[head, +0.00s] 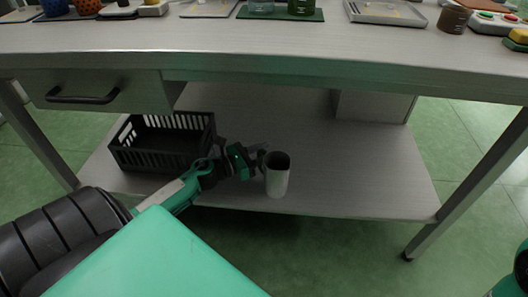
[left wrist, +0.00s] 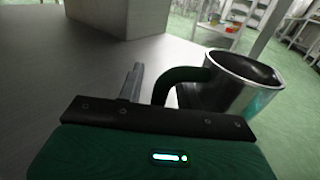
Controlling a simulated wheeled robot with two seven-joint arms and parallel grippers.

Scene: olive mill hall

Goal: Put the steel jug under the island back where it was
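The steel jug (head: 277,178) stands upright on the lower shelf (head: 340,185) under the island, close to the shelf's front edge. My left gripper (head: 262,155) is just left of it, at the jug's handle side. In the left wrist view the jug (left wrist: 232,85) is at the right, with its dark curved handle (left wrist: 180,76) reaching toward the gripper. One grey finger (left wrist: 133,82) shows left of the handle with a gap between them, so the gripper looks open. The other finger is hidden. My right gripper is not in view.
A black slatted crate (head: 165,142) stands on the shelf left of my gripper. A drawer (head: 95,92) hangs above it, and a grey block (head: 373,106) is at the back right. The shelf right of the jug is clear. The tabletop (head: 330,45) overhangs everything.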

